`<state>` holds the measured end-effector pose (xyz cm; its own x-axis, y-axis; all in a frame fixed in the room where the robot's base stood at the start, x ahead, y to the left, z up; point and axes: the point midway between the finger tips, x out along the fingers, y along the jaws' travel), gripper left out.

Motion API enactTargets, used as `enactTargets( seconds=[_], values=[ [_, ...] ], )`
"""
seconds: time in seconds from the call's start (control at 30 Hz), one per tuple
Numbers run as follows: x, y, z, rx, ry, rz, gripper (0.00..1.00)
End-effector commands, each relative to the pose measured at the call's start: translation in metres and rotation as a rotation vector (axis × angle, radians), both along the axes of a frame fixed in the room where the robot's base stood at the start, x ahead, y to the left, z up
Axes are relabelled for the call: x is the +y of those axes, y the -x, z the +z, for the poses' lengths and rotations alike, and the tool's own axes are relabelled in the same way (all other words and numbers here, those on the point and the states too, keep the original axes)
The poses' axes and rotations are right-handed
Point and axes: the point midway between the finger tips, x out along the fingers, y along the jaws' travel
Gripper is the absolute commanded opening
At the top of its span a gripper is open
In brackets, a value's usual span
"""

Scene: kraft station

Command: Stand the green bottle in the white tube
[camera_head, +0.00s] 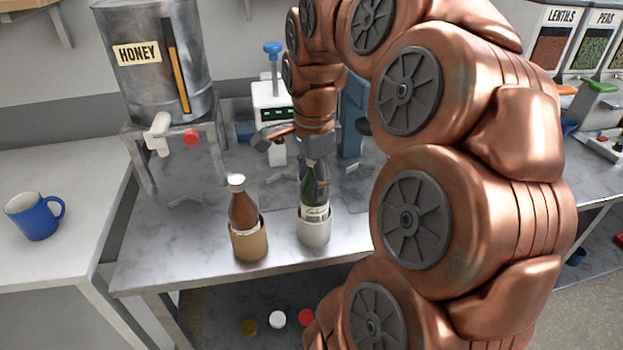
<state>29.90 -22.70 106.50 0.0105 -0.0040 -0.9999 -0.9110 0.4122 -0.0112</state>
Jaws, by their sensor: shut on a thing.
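The green bottle (313,193) with a pale label stands upright with its lower part inside the white tube (314,232) on the metal table. My gripper (315,177) is above the tube, pointing down, shut on the upper part of the green bottle. The fingers partly hide the bottle's neck. The bottle's base is hidden inside the tube, so I cannot tell whether it touches the bottom.
A brown bottle (242,210) stands in a tan tube (249,242) just left of the white tube. A honey tank (150,75) on a stand is behind left. A white device (270,98) stands behind my gripper. A blue mug (36,217) is on the left counter.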

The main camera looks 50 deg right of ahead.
Motion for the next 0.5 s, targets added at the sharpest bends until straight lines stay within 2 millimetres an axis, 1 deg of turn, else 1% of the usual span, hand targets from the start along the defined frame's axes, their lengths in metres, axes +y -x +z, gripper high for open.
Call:
enactTargets(
  seconds=[0.5],
  values=[
    [0.0, 0.0, -0.012, -0.001, 0.0, -0.001, 0.0]
  ],
)
